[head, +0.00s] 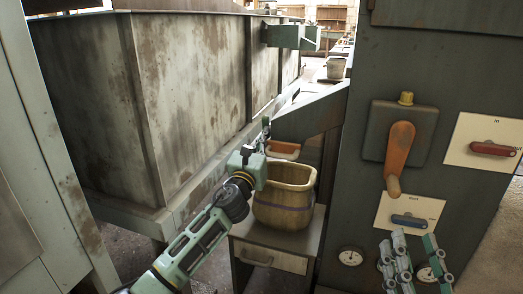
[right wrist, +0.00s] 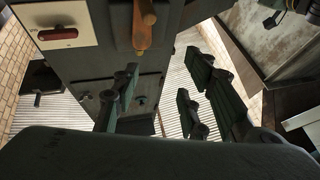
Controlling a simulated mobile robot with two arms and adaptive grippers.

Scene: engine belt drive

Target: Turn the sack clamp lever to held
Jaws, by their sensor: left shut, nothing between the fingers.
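An orange lever (head: 399,150) with a wooden grip hangs down from a dark box with a brass knob on the machine's front; I take it as the sack clamp lever, though no readable label confirms this. The lower part of the lever shows at the top of the right wrist view (right wrist: 141,28). My right gripper (head: 414,246) is below it, apart from it, with its fingers spread and empty. Those fingers also fill the middle of the right wrist view (right wrist: 158,88). My left gripper (head: 264,131) is shut and empty, left of the machine near the chute.
A red handle (head: 490,149) and a blue handle (head: 409,221) sit on white plates beside and below the lever. A round gauge (head: 350,257) is lower left. A large bin (head: 190,95) stands left.

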